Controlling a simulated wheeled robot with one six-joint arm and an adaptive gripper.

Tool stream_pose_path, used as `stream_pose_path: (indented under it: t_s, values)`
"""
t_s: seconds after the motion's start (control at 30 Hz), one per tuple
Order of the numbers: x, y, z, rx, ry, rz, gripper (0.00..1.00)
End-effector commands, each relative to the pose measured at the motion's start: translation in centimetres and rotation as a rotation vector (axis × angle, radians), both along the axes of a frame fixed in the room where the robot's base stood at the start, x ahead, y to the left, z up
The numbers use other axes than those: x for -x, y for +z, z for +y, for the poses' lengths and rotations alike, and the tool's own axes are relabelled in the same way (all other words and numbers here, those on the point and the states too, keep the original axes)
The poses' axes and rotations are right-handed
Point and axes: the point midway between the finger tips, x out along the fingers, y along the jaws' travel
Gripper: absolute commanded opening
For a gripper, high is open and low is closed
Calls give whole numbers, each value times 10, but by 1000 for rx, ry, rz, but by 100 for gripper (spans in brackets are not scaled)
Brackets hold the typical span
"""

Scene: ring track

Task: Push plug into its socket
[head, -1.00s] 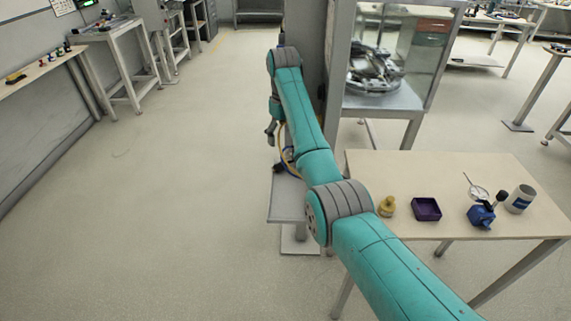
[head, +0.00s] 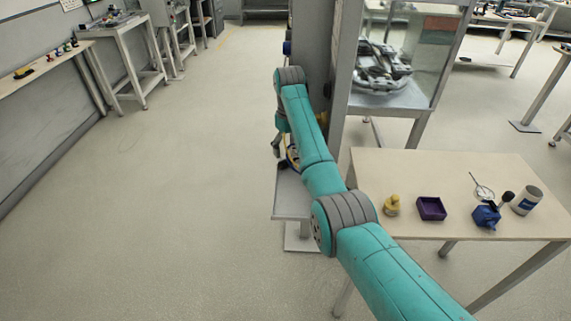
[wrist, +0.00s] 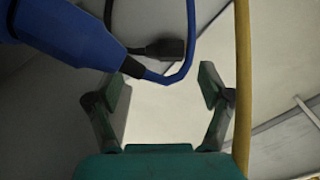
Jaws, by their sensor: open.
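A large blue plug-like connector (wrist: 65,35) fills the upper left of the wrist view. A blue cable (wrist: 188,45) loops from its end. A smaller black connector (wrist: 165,47) lies beyond it. I cannot tell which one is the task's plug. My gripper (wrist: 165,88) is open, with nothing between its fingers, below and to the right of the blue connector. In the head view my gripper (head: 277,147) is small, beside the grey column (head: 310,60), and partly hidden by my arm. A blue part (head: 286,47) shows at the column's left edge. I make out no socket opening.
A yellow cable (wrist: 242,80) runs close along the right of my gripper. A small grey shelf (head: 291,203) stands below it. A wooden table (head: 455,170) at right holds a purple tray (head: 431,220) and other small items. The floor at left is clear.

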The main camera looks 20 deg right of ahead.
Motion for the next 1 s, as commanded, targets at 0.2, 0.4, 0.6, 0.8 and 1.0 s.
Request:
stream_pose_path:
  t_s: [0.2, 0.4, 0.6, 0.8, 1.0]
  values:
    - [2, -9, 1, 0, 0, 1, 81]
    - [5, -37, 4, -1, 0, 1, 81]
    - [5, -52, 4, 0, 0, 0, 81]
    - [5, -52, 4, 0, 0, 0, 81]
    - [5, -52, 4, 0, 0, 0, 51]
